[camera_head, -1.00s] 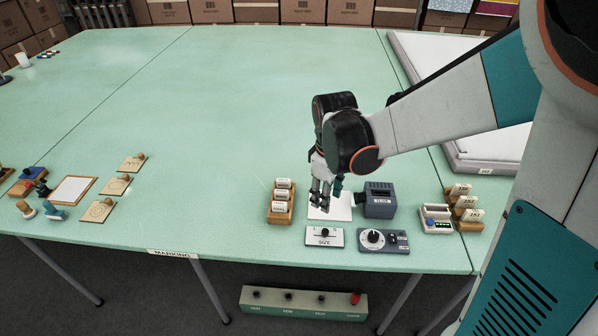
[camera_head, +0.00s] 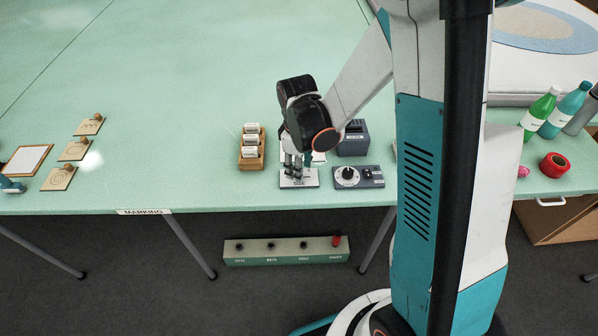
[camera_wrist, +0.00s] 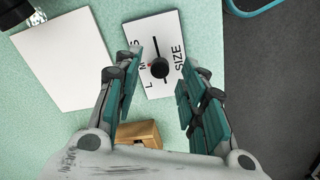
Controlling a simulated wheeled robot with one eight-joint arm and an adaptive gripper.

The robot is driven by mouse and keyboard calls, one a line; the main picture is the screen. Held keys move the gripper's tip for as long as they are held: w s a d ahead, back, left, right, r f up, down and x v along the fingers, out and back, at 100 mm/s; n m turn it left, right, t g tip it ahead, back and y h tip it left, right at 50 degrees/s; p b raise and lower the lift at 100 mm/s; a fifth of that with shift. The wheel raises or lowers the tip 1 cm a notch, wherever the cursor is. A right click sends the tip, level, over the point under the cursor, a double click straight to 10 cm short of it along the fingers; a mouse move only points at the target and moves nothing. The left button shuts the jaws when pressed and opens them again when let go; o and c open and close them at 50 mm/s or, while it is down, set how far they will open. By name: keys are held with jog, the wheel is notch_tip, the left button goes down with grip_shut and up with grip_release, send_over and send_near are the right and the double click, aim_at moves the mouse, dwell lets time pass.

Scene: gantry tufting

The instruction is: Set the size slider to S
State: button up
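The size slider is a small white plate (camera_head: 312,180) at the front edge of the table. In the wrist view the plate (camera_wrist: 150,32) shows the letters L, M and S along one side, the word SIZE on the other, and a round black knob (camera_wrist: 161,68). The knob sits near the middle of its slot, with a small red mark by the M. My gripper (camera_head: 298,172) points down over the plate. In the wrist view my gripper (camera_wrist: 168,64) is open, its fingers on both sides of the knob, with gaps between. The head view hides the knob.
Left of the slider stands a wooden rack (camera_head: 251,164) with white blocks. On the right are a grey dial panel (camera_head: 371,183) and a dark grey device (camera_head: 353,140). A white sheet (camera_wrist: 62,60) lies behind the plate. The table's middle is clear.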

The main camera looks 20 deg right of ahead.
jog(key=shift+f, duration=0.7)
grip_shut()
jog(key=shift+s+d+b, duration=0.15)
jog(key=shift+s+d, duration=0.1)
jog(key=shift+d, duration=0.6)
jog(key=shift+s+d+b, duration=0.15)
jog(key=shift+s+d, duration=0.1)
jog(key=shift+d, duration=0.55)
grip_release()
jog(key=shift+d, duration=0.1)
